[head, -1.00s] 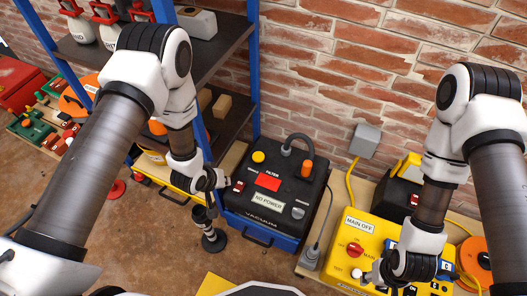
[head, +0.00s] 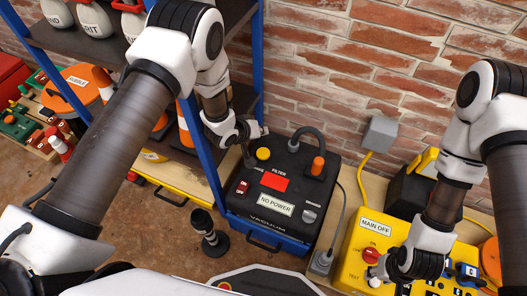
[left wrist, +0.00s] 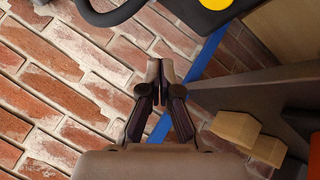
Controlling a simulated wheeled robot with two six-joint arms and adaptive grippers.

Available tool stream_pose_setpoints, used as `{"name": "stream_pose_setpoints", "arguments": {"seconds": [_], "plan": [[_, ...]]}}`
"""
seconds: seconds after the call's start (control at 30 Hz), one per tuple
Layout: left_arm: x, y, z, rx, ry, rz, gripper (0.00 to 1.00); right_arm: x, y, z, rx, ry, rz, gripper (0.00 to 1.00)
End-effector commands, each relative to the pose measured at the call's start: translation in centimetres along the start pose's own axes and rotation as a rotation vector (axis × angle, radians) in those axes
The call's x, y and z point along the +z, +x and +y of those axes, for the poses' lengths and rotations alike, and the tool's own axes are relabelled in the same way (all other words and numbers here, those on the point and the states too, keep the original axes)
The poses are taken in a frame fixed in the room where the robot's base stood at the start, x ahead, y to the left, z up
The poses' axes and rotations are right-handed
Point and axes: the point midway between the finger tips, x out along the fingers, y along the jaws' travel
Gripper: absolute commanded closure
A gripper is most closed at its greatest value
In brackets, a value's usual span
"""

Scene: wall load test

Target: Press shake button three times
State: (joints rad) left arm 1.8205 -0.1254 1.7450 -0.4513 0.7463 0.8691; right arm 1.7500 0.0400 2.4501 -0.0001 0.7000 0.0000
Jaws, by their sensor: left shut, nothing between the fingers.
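The black vacuum (head: 243,205) on a blue base stands against the brick wall. A round yellow button (head: 263,154), likely the shake button, is on its top; the small label by it is hard to read. My left gripper (head: 260,131) is shut and empty, just above the button in the picture, and apart from it as far as I can tell. In the left wrist view the shut fingertips (left wrist: 161,70) point toward bricks, and the yellow button (left wrist: 218,4) is cut by the top edge. My right gripper (head: 374,274) is at the yellow panel; its fingers are unclear.
The vacuum top also has a red filter light (head: 274,183), a "NO POWER" display (head: 276,204), a red switch (head: 242,188) and a hose (head: 308,134). The yellow panel (head: 350,248) reads "MAIN OFF". A blue shelf post (head: 198,150) stands close left of my left gripper.

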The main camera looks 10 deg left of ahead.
Motion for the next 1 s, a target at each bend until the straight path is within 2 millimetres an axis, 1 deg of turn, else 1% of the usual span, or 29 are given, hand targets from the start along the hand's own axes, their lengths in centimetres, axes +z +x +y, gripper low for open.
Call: {"name": "stream_pose_setpoints", "arguments": {"seconds": [0.17, 0.53, 0.73, 1.0], "plan": [[0.8, 1.1, -0.8, -0.001, 0.000, -0.001, 1.00, 0.0, 1.5, 0.0, 0.000, 0.000, 0.000, 0.60], [3.6, 4.9, -3.6, -0.001, 0.000, 0.000, 1.00, 0.0, 6.8, 0.1, 0.000, 0.000, 0.000, 0.60], [4.4, 6.0, -4.4, -0.001, -0.001, -0.001, 1.00, 0.0, 7.5, 0.1, 0.000, 0.000, 0.000, 0.60], [4.5, 6.1, -4.5, -0.001, 0.000, -0.001, 1.00, 0.0, 7.4, 0.1, 0.000, 0.000, 0.000, 0.60]]}}
